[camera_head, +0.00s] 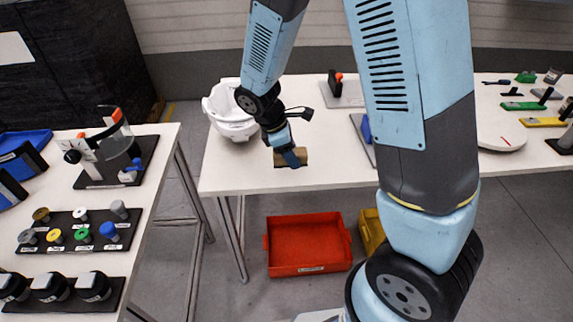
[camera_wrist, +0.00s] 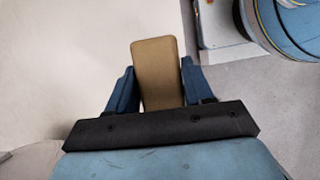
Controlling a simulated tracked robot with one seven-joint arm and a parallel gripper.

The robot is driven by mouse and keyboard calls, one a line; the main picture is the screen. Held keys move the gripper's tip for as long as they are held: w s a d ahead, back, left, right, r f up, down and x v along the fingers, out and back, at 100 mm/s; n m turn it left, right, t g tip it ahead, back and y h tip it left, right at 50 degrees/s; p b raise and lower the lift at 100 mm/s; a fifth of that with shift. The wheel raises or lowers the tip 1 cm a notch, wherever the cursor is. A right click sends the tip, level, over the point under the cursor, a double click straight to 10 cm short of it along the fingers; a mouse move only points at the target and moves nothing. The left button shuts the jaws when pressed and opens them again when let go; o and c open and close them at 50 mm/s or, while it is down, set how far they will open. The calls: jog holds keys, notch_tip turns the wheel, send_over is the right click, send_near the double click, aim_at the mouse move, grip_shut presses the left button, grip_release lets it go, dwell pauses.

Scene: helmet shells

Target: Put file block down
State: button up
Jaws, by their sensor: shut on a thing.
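The file block (camera_head: 293,160) is a tan-brown rectangular block. My gripper (camera_head: 287,153) is shut on it near the front edge of the far white table (camera_head: 335,175). In the wrist view the block (camera_wrist: 156,72) stands out between the two blue fingers of my gripper (camera_wrist: 155,88), with a finger on each side. The pale tabletop (camera_wrist: 70,60) lies behind it. I cannot tell whether the block touches the table.
A white helmet shell (camera_head: 230,112) stands left of my gripper. A grey plate with a red-and-black piece (camera_head: 340,88) lies behind. A red bin (camera_head: 308,245) is on the floor below. Bare tabletop lies between the shell and the table's front edge.

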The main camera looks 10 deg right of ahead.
aim_at(290, 173)
jog(key=shift+w+a+f, duration=0.35)
jog(key=shift+f, duration=0.25)
jog(key=shift+w+a+f, duration=0.3)
jog(key=shift+w+f, duration=0.05)
jog(key=shift+f, duration=0.25)
jog(key=shift+w+a+f, duration=0.1)
jog(key=shift+f, duration=1.55)
jog(key=shift+f, duration=0.35)
